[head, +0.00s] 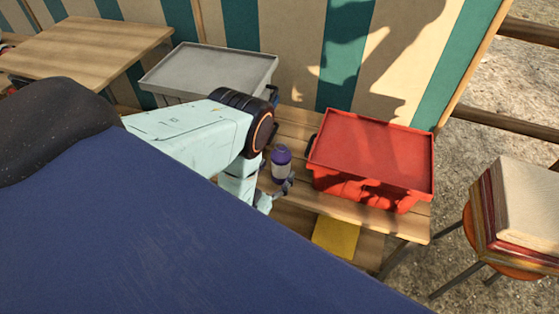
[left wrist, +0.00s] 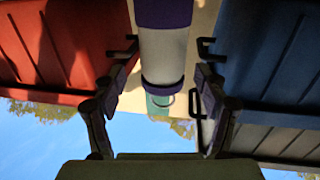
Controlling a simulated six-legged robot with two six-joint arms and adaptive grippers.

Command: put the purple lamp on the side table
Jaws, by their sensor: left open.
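The purple lamp (head: 281,163) has a purple cap and a pale body, and it appears upright at the wooden bench between two crates. Its pale body and purple bands fill the middle of the left wrist view (left wrist: 165,52). My left gripper (head: 277,190) is open at the lamp. In the left wrist view its fingers (left wrist: 164,62) stand on either side of the lamp, with gaps visible. The lamp's foot is partly hidden in the head view. A wooden-topped table (head: 88,45) stands at the upper left; I cannot tell whether it is the side table. My right gripper is out of view.
A red lidded crate (head: 372,153) is close to the lamp's right, and a grey lidded crate (head: 208,70) is behind left. A striped wall (head: 345,55) closes the back. Books (head: 520,205) sit on a stool at right. A yellow item (head: 336,236) lies by the bench's front.

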